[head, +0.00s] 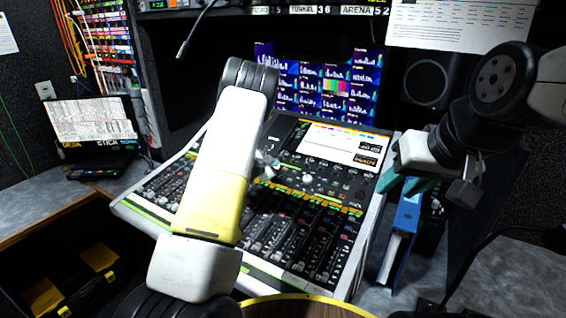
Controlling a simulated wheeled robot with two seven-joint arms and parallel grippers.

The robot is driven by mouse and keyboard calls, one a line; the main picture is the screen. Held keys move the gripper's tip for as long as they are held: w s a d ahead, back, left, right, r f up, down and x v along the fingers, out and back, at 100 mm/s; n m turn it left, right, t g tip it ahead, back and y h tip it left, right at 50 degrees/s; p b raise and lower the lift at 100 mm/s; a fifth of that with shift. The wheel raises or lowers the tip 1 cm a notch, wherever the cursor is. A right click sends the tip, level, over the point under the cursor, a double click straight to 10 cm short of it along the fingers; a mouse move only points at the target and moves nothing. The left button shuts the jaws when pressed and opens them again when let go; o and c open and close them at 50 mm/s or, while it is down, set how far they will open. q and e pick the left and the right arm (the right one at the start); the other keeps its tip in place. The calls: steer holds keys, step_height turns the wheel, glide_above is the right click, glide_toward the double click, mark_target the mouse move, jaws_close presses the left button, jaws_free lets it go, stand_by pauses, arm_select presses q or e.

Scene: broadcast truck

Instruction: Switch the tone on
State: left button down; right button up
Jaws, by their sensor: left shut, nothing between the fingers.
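The mixing console (375,215) stands in the middle of the head view, with rows of faders and buttons and a lit panel (342,143) at its upper right. A small dark label (367,159) on that panel seems to read READY. I cannot make out which control is the tone switch. My left arm crosses over the console. Its gripper (266,166) is shut and empty over the console's upper middle, partly hidden behind the arm. My right gripper (402,185), with teal fingers apart, is open and empty at the console's right edge.
Monitors with level meters (340,85) stand behind the console. A gooseneck microphone (190,40) hangs at upper left. A laptop (92,125) sits on the left desk. A blue binder (398,240) stands right of the console, below my right gripper. A speaker (430,80) is behind.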

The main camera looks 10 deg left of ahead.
arm_select(q)
steer(key=shift+s+r, duration=0.2)
steer(key=shift+r, duration=0.3)
steer(key=shift+s+a+r, duration=0.15)
steer(key=shift+s+r, duration=0.15)
steer(key=shift+r, duration=0.5)
steer(key=shift+s+a+r, duration=0.15)
steer(key=shift+s+r, duration=0.15)
steer(key=shift+r, duration=0.45)
steer(key=shift+s+a+r, duration=0.15)
steer(key=shift+s+r, duration=0.15)
steer(key=shift+r, duration=0.5)
steer(key=shift+r, duration=0.1)
steer(key=s+a+r+n+g+y, duration=0.1)
steer(key=s+a+r+n+y, duration=0.1)
steer(key=s+r+n, duration=0.35)
steer(key=s+a+r+n+g+y, duration=0.1)
steer(key=s+a+r+n+y, duration=0.15)
steer(key=s+r, duration=0.6)
steer(key=s+d+r+n+g, duration=0.1)
steer(key=s+d, duration=0.1)
steer(key=s, duration=0.8)
steer(key=s+d+r+n+g+h, duration=0.1)
steer(key=s+d+r+g, duration=0.1)
steer(key=s, duration=0.8)
steer(key=s+d+r+n+g+h, duration=0.1)
steer(key=s+d+r+g, duration=0.1)
steer(key=s, duration=0.9)
steer(key=shift+d+n, duration=0.3)
steer(key=shift+d, duration=0.2)
